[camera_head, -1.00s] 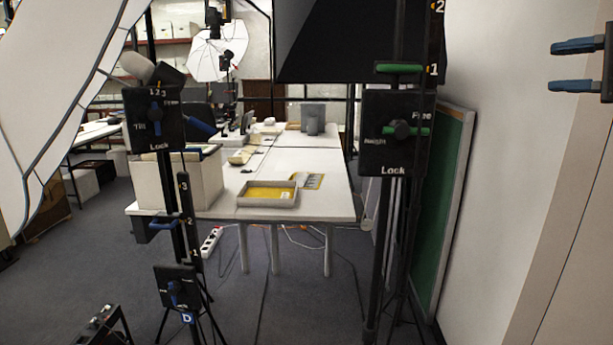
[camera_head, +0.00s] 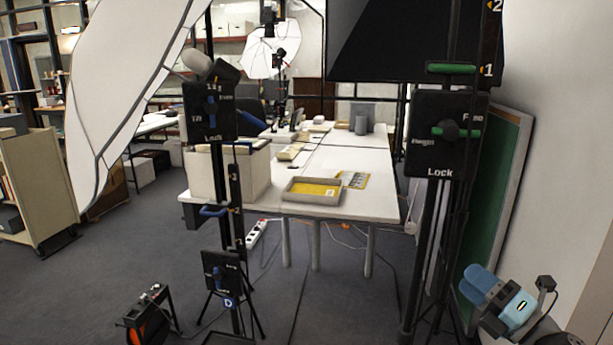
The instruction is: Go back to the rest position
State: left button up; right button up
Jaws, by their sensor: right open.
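My right gripper (camera_head: 499,293) shows at the lower right of the head view, with light blue fingers. It is open with nothing between its fingers, close to the green board that leans on the right wall. My left gripper is not in view. A white table (camera_head: 335,160) stands ahead. On it are a white archival box (camera_head: 228,176) at the left and a shallow grey tray (camera_head: 313,197) with something yellow in it.
Two black stands with control boxes (camera_head: 210,112) (camera_head: 445,135) stand between me and the table. A cart (camera_head: 38,180) is farther left. A low black device (camera_head: 150,318) sits on the floor. Grey floor is open at the left.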

jog(key=s+a+f+m+g+h, duration=0.1)
jog(key=s+a+f+m+h, duration=0.2)
jog(key=f+m, duration=0.6)
jog(key=s+a+f+m+h, duration=0.1)
jog(key=s+f+m+h, duration=0.35)
jog(key=f+m, duration=0.4)
jog(key=s+a+f+m+g, duration=0.3)
jog(key=s+a+f+m, duration=0.15)
jog(key=s+f, duration=0.3)
jog(key=s+a+f+m+g, duration=0.3)
jog(key=s+a+f+m, duration=0.15)
jog(key=s+f, duration=0.35)
pick_arm(q)
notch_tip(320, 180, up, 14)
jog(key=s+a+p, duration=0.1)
jog(key=p, duration=1.7)
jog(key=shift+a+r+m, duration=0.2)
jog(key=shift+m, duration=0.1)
pick_arm(e)
notch_tip(320, 180, up, 13)
jog(key=d, duration=0.1)
jog(key=shift+s+d+h, duration=0.35)
jog(key=shift+s, duration=0.05)
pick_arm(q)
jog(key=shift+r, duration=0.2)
pick_arm(e)
jog(key=shift+r, duration=0.1)
jog(key=shift+c, duration=0.2)
